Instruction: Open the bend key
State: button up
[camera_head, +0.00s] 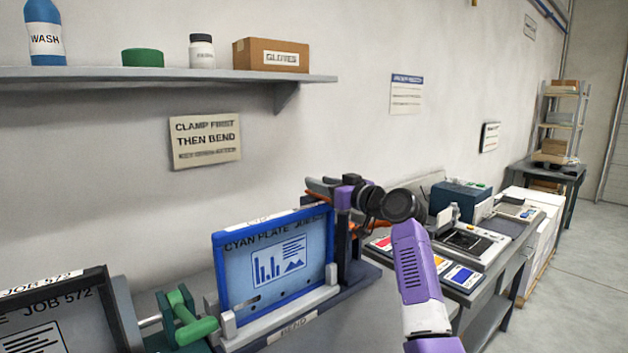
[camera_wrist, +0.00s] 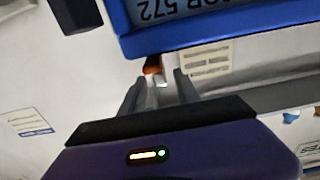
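A blue-framed plate marked CYAN PLATE (camera_head: 275,268) stands upright in a grey holder (camera_head: 290,325) labelled BEND. Its blue frame (camera_wrist: 210,32) also shows at the top of the wrist view. My gripper (camera_wrist: 157,82) is open, its two dark fingers apart. A small orange-red piece (camera_wrist: 152,64) with a pale bit below it shows between the fingers. It may be the bend key; I cannot tell whether the fingers touch it. In the head view my wrist is at the plate's upper right corner, hiding most of the fingers and whatever they face.
A green handle (camera_head: 188,318) stands left of the plate, beside a dark-framed plate (camera_head: 50,322). A shelf (camera_head: 150,75) with bottles and a box runs above. A bench to the right carries a grey device (camera_head: 470,243) and colored trays. A sign (camera_head: 205,140) hangs on the wall.

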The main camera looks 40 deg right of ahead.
aim_at(314, 179)
jog(key=shift+w+a, duration=0.1)
jog(key=shift+w, duration=1.75)
grip_shut()
